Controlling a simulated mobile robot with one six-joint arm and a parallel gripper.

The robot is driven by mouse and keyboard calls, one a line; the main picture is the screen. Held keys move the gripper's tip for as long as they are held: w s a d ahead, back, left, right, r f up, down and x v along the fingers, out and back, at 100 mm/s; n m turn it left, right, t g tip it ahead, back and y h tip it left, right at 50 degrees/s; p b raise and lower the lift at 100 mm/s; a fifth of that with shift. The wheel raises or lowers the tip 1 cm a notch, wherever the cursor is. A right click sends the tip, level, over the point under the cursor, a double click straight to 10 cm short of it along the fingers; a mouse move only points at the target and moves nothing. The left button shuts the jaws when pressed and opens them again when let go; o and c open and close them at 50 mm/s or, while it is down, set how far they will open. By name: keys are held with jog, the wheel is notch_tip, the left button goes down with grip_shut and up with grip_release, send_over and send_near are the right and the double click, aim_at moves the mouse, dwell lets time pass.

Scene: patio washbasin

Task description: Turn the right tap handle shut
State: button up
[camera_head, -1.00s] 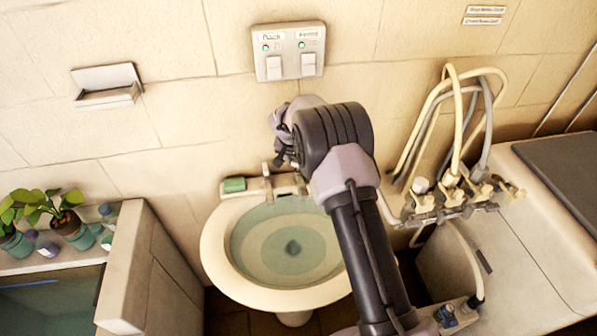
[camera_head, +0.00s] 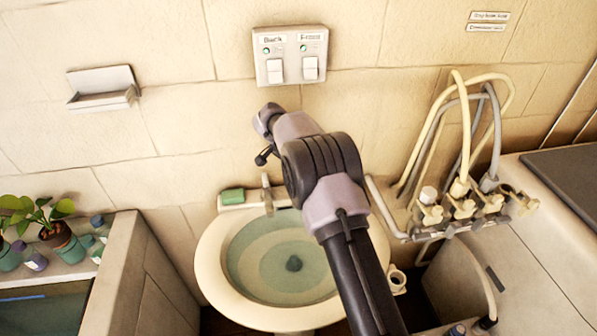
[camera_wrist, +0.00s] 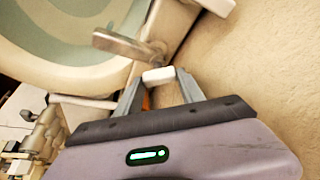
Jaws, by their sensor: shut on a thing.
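In the wrist view, my gripper (camera_wrist: 158,88) is shut on the right tap handle (camera_wrist: 158,75), a small pale block between the two grey fingers. The grey metal spout (camera_wrist: 128,45) lies just beyond it, reaching over the basin (camera_wrist: 75,70). In the head view, the round cream basin (camera_head: 213,262) stands against the wall, and a slim upright tap part (camera_head: 267,192) shows at its back rim. My arm hides the fingers and the right handle there. I cannot tell whether water is running.
A green soap bar (camera_head: 233,196) lies on the back left rim. Hoses with valves (camera_head: 462,205) stand at the right. A switch panel (camera_head: 290,56) and an empty soap holder (camera_head: 103,88) are on the wall. Potted plants (camera_head: 62,238) stand on the left ledge.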

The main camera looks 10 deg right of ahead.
jog(key=o, duration=1.4)
jog(key=shift+c, duration=0.2)
jog(key=shift+r, duration=0.1)
